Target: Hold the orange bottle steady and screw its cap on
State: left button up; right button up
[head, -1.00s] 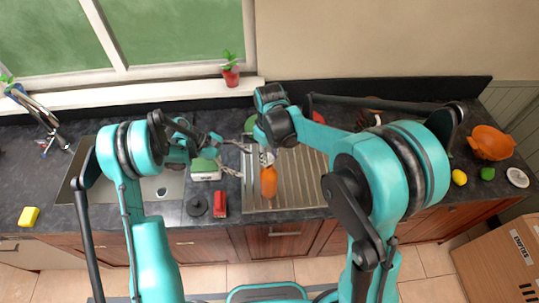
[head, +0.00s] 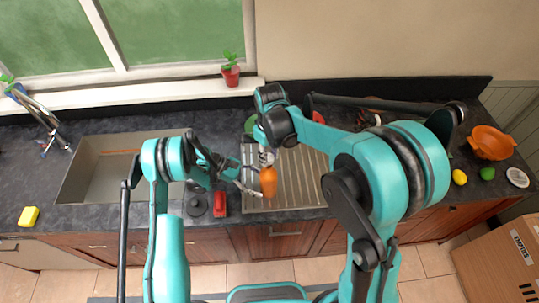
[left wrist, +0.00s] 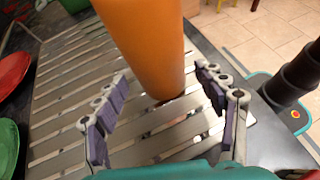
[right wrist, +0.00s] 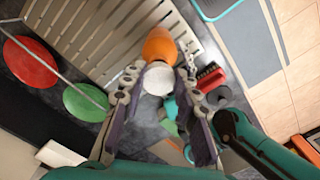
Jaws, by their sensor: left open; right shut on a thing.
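The orange bottle (head: 268,180) stands on the ribbed steel draining board (head: 305,172). My left gripper (head: 251,186) is open at the bottle's left, low down. In the left wrist view the bottle (left wrist: 150,45) reaches between its spread fingers (left wrist: 165,110), with gaps on both sides. My right gripper (head: 267,157) is directly above the bottle. In the right wrist view its fingers (right wrist: 158,82) are shut on the white cap (right wrist: 158,78), with the orange bottle (right wrist: 159,46) just beyond. The cap lines up with the bottle's top; whether its thread is engaged is hidden.
A red-handled brush (head: 220,203) and a dark round stopper (head: 196,205) lie left of the board. The sink (head: 95,170) is further left. Red (right wrist: 30,62) and green (right wrist: 85,102) plates are at the board's far side. The counter's front edge is close.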

aim_at(266, 186)
pick_arm(q)
jog(key=shift+x, duration=1.55)
jog(key=shift+c, duration=0.3)
jog(key=c, duration=0.7)
